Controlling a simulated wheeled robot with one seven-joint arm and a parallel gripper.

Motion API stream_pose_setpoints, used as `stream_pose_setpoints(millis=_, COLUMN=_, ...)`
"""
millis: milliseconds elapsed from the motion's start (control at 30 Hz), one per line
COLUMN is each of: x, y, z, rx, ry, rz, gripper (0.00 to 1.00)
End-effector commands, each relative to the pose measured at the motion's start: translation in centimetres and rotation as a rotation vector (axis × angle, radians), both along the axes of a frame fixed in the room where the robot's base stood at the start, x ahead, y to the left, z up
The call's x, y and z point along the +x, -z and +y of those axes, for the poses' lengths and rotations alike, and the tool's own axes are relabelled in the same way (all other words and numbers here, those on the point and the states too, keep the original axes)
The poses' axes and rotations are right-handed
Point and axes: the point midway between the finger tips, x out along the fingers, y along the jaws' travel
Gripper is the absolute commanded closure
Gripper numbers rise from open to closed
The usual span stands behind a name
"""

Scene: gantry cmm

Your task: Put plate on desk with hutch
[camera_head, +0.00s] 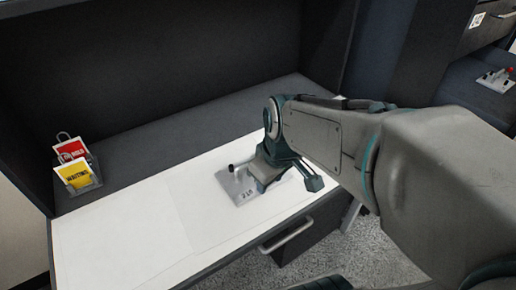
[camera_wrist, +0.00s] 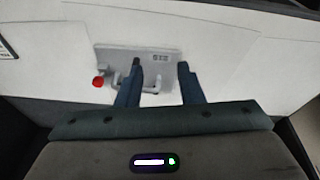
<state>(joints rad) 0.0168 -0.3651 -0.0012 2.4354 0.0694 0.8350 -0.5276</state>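The plate (camera_head: 238,188) is a flat grey metal piece with a toggle clamp on top. It lies on the white sheet on the desk with hutch (camera_head: 205,118). In the wrist view the plate (camera_wrist: 165,60) shows a printed mark and a red-tipped handle at its left end. My gripper (camera_head: 266,180) is low over the plate's right side and hides part of it. In the wrist view my gripper (camera_wrist: 160,66) has its fingers spread apart over the plate, with the left finger beside the clamp's metal loop. Whether a finger touches the plate cannot be told.
A holder with red and yellow cards (camera_head: 78,172) stands at the desk's left. White sheets (camera_head: 120,235) cover the front, with bare room left of the plate. A drawer handle (camera_head: 287,235) juts out below. A similar clamp plate (camera_head: 497,82) lies on another surface at far right.

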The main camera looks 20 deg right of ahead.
Motion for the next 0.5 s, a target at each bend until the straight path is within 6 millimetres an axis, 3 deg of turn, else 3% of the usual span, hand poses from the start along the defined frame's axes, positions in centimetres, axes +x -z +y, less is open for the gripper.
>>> stream_pose_setpoints(millis=200, x=-2.9, y=0.0, z=-0.1, rx=0.047, ry=0.323, rz=0.043, gripper=0.66)
stream_pose_setpoints(millis=500, x=-4.0, y=0.1, z=-0.2, rx=0.065, ry=0.462, rz=0.058, gripper=0.66)
